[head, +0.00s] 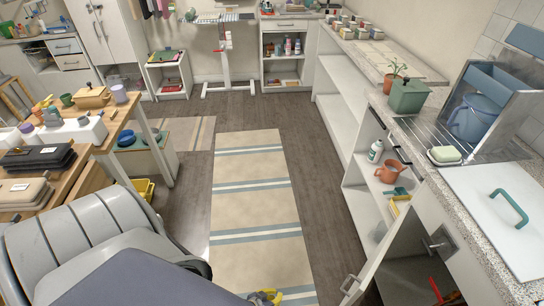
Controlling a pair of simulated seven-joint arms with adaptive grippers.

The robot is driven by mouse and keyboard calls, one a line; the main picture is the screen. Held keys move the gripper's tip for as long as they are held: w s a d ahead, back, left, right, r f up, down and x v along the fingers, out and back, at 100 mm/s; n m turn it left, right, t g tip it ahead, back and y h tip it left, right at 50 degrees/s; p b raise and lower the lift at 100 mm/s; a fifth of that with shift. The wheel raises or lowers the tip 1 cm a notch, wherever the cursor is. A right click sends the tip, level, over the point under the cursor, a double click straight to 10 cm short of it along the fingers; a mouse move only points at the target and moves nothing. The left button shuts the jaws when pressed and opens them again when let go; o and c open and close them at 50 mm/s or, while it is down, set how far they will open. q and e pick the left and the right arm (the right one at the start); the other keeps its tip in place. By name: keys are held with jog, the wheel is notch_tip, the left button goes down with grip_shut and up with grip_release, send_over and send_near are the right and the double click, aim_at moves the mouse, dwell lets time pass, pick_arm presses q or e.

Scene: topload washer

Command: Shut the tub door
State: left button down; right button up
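No washer tub can be made out for certain. A white flat panel (492,215) with a teal bar handle (510,207) lies level in the right countertop, at the right edge of the head view. I cannot tell whether it is the tub door. A small yellow and dark part at the bottom edge seems to be my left gripper (265,297). It is cut off by the frame, so its opening is hidden. It is well left of the panel, with nothing visibly held. My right gripper is not in view.
A cabinet door (368,270) stands open below the right counter. The striped rug (250,200) is mostly clear. A wooden table with trays stands at left.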

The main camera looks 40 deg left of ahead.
pick_arm(q)
jog(key=shift+s+f+m+g, duration=0.6)
jog(key=shift+s+f+m, duration=0.2)
jog(key=shift+s+f, duration=0.7)
jog(key=w+a+r+m+t+h, duration=0.1)
jog(key=w+r+t, duration=0.1)
jog(key=w+r, duration=0.6)
jog(key=w+a+r+m+t+h, duration=0.15)
jog(key=w+r, duration=0.35)
jog(key=w, duration=0.6)
jog(key=d+r+n+t+h, duration=0.1)
jog(key=d+r+n+h, duration=0.45)
jog(key=r, duration=0.45)
jog(key=d+r+n+h, duration=0.4)
jog(key=d+r+n, duration=0.15)
jog(key=r, duration=0.35)
jog(key=s+d+x, duration=0.2)
jog(key=x, duration=1.1)
jog(key=shift+d, duration=0.2)
jog(key=shift+t+y, duration=0.25)
jog(key=shift+y, duration=0.05)
